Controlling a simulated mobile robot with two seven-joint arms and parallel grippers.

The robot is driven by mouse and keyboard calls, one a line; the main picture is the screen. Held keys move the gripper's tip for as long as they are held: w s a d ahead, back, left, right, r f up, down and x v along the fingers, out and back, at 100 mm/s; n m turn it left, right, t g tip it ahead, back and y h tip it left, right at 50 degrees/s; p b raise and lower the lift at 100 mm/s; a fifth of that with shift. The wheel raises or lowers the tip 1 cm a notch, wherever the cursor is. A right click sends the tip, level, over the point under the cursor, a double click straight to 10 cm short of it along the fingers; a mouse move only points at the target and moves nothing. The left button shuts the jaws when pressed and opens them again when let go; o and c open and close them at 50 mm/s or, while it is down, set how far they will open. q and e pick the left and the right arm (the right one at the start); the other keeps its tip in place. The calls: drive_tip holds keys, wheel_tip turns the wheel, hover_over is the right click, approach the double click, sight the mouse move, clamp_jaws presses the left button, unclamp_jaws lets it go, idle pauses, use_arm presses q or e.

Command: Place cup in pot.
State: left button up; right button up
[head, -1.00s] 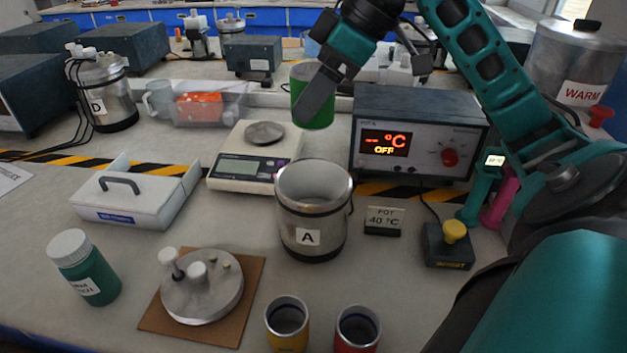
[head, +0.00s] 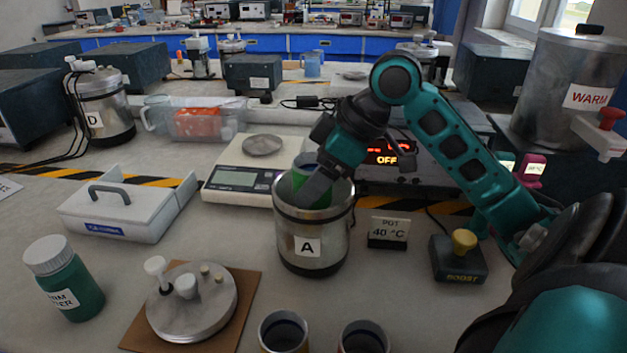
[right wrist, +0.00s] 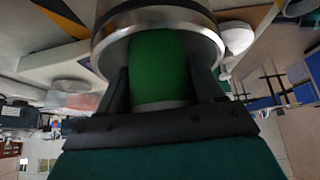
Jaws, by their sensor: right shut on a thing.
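The green cup (head: 299,180) is partly inside the mouth of the metal pot marked A (head: 312,238). My right gripper (head: 312,187) is shut on the cup from above and hides part of it. In the right wrist view the green cup (right wrist: 160,68) sits between the two dark fingers (right wrist: 163,90), with the pot's rim (right wrist: 205,38) around it. I cannot tell whether the cup touches the pot's floor. My left gripper is not in view.
A white scale (head: 240,178) stands behind the pot at left. A lid with knobs (head: 192,303) lies on a brown board in front. Two cups (head: 283,332) stand at the front edge. A sign (head: 388,231) and a boost switch box (head: 458,262) are at right.

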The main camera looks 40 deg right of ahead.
drive_tip(key=shift+f, duration=0.5)
drive_tip(key=o, duration=1)
drive_tip(key=shift+c, duration=0.2)
drive_tip(key=shift+r, duration=0.35)
drive_tip(key=p+v, duration=0.2)
drive_tip(key=v, duration=1)
drive_tip(key=shift+r, duration=0.3)
drive_tip(key=shift+a, duration=0.15)
